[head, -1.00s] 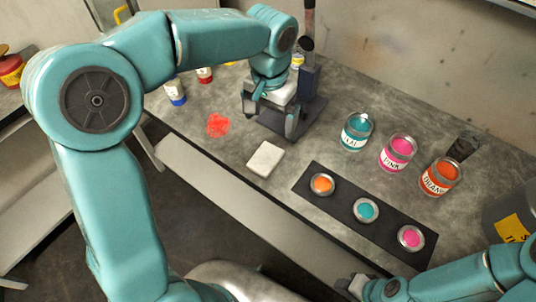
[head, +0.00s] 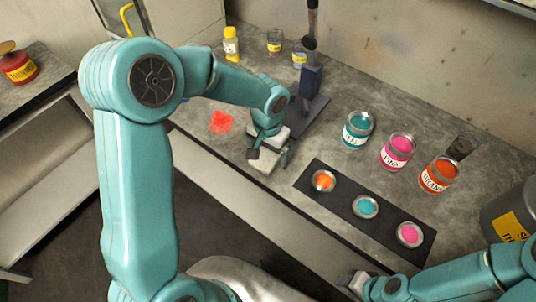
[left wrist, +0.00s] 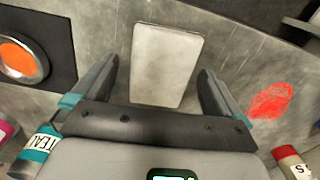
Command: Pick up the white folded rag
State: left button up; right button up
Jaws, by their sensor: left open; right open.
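The white folded rag (head: 262,168) lies flat on the grey bench near its front edge, mostly hidden by my left gripper in the head view. My left gripper (head: 268,160) is open and above the rag. My right gripper (head: 358,284) is at the bottom of the head view, open, away from the rag.
A red paint smear (head: 221,122) is left of the rag. A dark strip (head: 345,191) with small orange, teal and pink cups lies to the right. Behind it stand teal (head: 357,130), pink (head: 397,151) and orange (head: 438,175) cans. A dark brush stand (head: 311,82) is behind the gripper.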

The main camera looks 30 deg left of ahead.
pick_arm(q)
jog(key=shift+s+r, duration=0.1)
jog(key=shift+s, duration=0.05)
jog(key=shift+w, duration=0.25)
jog(key=c, duration=1.1)
jog(key=shift+s, duration=0.15)
